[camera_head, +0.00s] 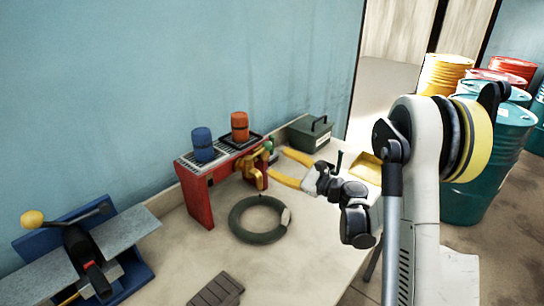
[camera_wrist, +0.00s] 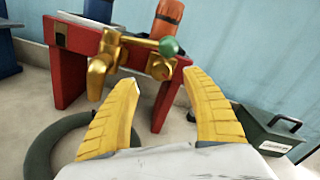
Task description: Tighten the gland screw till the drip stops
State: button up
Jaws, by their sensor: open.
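The brass valve (camera_head: 250,171) is fixed to the front of a red stand (camera_head: 197,203). In the wrist view, the brass valve (camera_wrist: 102,65) has a downturned spout at the left and a brass knob or nut near a green ball (camera_wrist: 168,47). I cannot tell which part is the gland screw, and no drip can be made out. My gripper (camera_head: 280,163) is open, its yellow fingers spread and pointing at the valve from the right. In the wrist view my gripper (camera_wrist: 160,80) is empty, its fingertips short of the valve and apart from it.
A dark hose ring (camera_head: 238,232) lies on the table below the valve. Blue (camera_head: 203,145) and orange (camera_head: 240,127) containers stand on the stand's top. A green toolbox (camera_head: 310,134) is behind, a yellow tray (camera_head: 366,168) right, a blue bench device (camera_head: 130,274) left.

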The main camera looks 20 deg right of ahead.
aim_at(267, 156)
jog(key=b+x, duration=0.1)
jog(key=x, duration=0.5)
jog(key=shift+w+a, duration=0.15)
jog(key=shift+w, duration=0.1)
jog(key=c, duration=1.2)
